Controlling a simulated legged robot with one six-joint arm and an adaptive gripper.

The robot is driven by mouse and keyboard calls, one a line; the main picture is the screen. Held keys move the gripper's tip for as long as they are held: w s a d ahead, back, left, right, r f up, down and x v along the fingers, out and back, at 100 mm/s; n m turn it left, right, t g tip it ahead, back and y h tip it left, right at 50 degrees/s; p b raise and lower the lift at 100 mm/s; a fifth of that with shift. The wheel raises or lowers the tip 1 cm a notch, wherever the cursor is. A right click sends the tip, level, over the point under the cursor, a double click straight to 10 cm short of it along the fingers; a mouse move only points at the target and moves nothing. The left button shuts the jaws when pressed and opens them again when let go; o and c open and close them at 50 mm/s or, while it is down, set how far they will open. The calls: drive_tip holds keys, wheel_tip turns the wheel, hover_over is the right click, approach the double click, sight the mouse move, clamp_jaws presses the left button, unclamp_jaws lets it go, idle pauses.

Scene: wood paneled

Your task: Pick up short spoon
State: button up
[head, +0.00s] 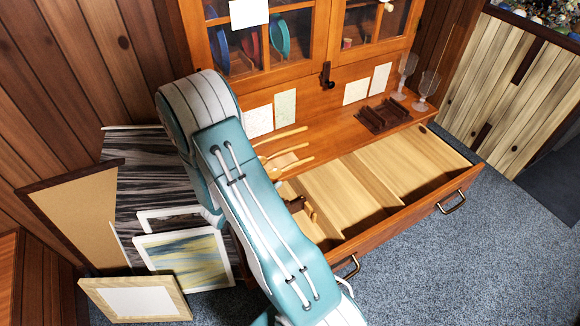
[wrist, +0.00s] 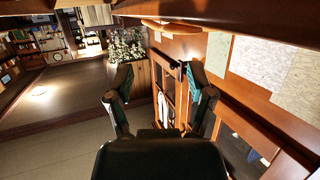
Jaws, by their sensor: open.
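Wooden utensils lie on the cabinet's counter, beside my arm in the head view. One long light handle (head: 285,134) is farthest back, another (head: 282,149) is in the middle, and a third (head: 292,166) is nearest the drawer. My arm covers their left ends, so I cannot tell which is the short spoon. In the wrist view my gripper (wrist: 160,78) is open, with nothing between its two fingers. A tan wooden piece (wrist: 165,24), possibly a utensil, shows beyond the fingers near the top. In the head view my gripper is hidden behind my arm.
The drawer (head: 345,190) is pulled out below the counter. A dark rack (head: 384,116) and two glasses (head: 407,70) stand at the counter's right. Cards lean against the cabinet (head: 345,87). Framed pictures (head: 184,262) lean at the left. Carpet is clear at the lower right.

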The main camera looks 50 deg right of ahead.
sight(288, 167)
drive_tip(key=x, duration=0.9)
drive_tip(key=shift+w+d, duration=0.2)
drive_tip(key=shift+d, duration=0.2)
drive_tip(key=c, duration=0.9)
clamp_jaws()
